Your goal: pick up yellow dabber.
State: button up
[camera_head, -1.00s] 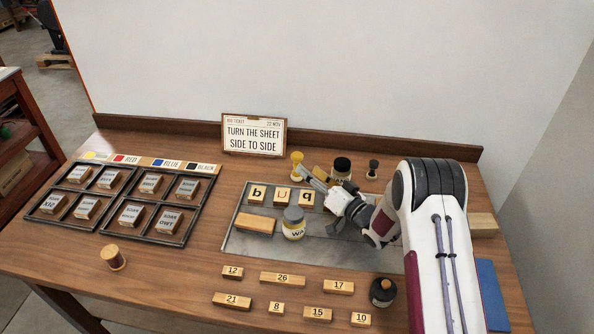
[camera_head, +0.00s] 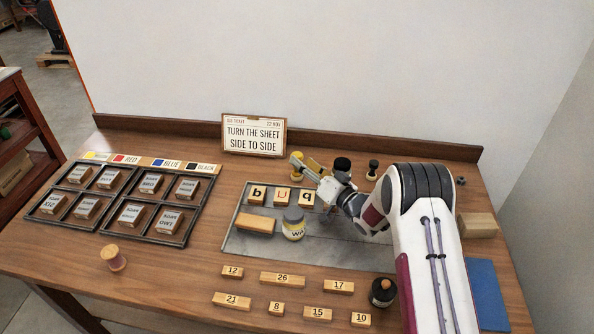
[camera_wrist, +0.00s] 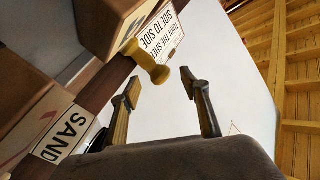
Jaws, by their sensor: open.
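The yellow dabber (camera_head: 295,157) stands at the back of the table, just below the sign, and is partly hidden by my gripper. In the wrist view the yellow dabber (camera_wrist: 150,64) shows its rounded head and knob, just beyond the fingertips. My gripper (camera_head: 304,168) is low and close beside it in the head view. In the wrist view my gripper (camera_wrist: 159,79) has its two fingers spread with nothing between them. Whether a finger touches the dabber cannot be told.
A dark-capped jar (camera_head: 342,165) and a dark dabber (camera_head: 373,169) stand right of my gripper. Letter blocks (camera_head: 282,197) and a WA-labelled jar (camera_head: 293,224) are on the grey plate (camera_head: 345,254). The sign (camera_head: 254,135) stands behind. In the wrist view a SAND label (camera_wrist: 64,136) is close at left.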

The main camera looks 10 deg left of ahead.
jog(key=shift+x, duration=1)
grip_shut()
